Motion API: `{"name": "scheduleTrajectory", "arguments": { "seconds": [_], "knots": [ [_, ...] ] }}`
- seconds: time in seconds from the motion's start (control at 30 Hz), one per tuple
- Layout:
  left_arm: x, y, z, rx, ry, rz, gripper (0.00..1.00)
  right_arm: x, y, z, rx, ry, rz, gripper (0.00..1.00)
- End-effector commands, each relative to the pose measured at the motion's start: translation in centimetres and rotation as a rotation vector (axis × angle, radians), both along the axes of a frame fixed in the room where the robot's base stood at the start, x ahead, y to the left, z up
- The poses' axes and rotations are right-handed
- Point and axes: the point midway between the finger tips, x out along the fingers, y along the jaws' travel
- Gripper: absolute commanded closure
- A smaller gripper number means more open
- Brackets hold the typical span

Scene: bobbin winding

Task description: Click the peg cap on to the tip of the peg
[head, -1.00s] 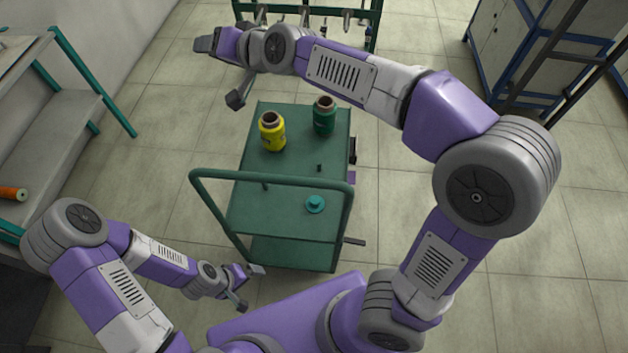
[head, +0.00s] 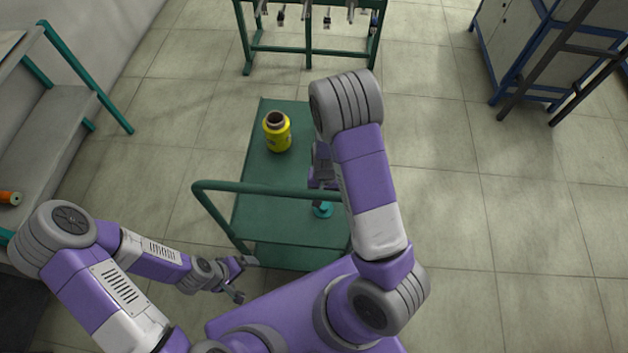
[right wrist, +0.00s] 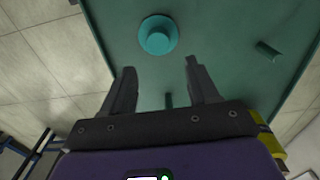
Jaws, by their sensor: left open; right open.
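The teal peg cap (head: 322,210), a round disc with a raised knob, lies on the green cart top near its handle. It also shows in the right wrist view (right wrist: 158,38), just beyond my right fingertips. My right gripper (right wrist: 160,67) is open and empty, pointing at the cap and apart from it. A short dark green peg (right wrist: 268,50) stands on the cart to the right of the cap in the right wrist view. Another short peg (right wrist: 169,100) shows between the right fingers. My left gripper (head: 245,279) is open and empty, off the cart's near left side.
A yellow spool (head: 277,132) stands at the cart's far end. The cart's handle rail (head: 260,189) crosses above its near part. My right arm covers the cart's right side. A rack (head: 310,48) stands behind, and a bench (head: 70,75) at left.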

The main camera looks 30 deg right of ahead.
Motion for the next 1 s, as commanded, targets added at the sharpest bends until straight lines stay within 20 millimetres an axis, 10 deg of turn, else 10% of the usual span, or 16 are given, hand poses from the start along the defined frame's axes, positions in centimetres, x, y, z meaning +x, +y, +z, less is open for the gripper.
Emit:
{"name": "scheduleTrajectory", "arguments": {
  "seconds": [1.0],
  "knots": [
    [-0.1, 0.0, -7.8, -0.001, 0.003, -0.001, 0.0, -0.3, 0.2, -9.2, 0.004, 0.01, -0.025, 0.4]
  ]
}}
